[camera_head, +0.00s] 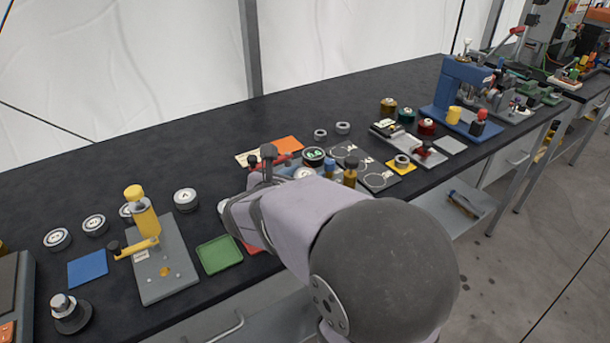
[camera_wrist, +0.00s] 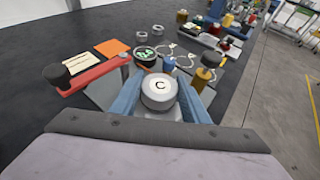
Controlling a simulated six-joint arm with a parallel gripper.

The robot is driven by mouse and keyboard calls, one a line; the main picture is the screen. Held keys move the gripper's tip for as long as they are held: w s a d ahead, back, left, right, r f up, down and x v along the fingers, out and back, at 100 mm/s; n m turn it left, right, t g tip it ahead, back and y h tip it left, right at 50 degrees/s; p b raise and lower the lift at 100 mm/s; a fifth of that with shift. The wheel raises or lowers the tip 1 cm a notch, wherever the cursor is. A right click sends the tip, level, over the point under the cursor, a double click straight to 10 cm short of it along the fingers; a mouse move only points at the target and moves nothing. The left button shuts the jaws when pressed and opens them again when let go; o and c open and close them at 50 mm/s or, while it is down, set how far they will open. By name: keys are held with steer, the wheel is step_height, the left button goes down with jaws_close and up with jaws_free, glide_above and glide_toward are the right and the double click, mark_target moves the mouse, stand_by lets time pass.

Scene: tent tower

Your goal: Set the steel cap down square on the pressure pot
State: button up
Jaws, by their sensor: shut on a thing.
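The steel cap (camera_wrist: 159,91), a grey disc with a white top marked C, sits between the blue fingers of my gripper (camera_wrist: 160,98). My gripper is shut on it. In the head view my arm hides most of the gripper. A round dark-rimmed pot with green contents (camera_wrist: 145,55) lies just beyond the cap in the wrist view. It also shows in the head view (camera_head: 313,156). I take it for the pressure pot, but no label confirms this. The cap looks apart from it, on the near side; its height above the surface cannot be told.
A red lever with a black knob (camera_wrist: 92,74) reaches in left of the pot. A brass post with a dark top (camera_wrist: 205,72) stands right of my gripper. An orange sheet (camera_wrist: 112,47) lies behind.

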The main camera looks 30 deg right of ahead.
steer(key=o, duration=1.3)
steer(key=shift+c, duration=0.2)
steer(key=shift+r+p, duration=0.2)
steer(key=shift+p, duration=0.15)
steer(key=v, duration=1.2)
steer(key=shift+b, duration=0.4)
steer(key=shift+r, duration=0.1)
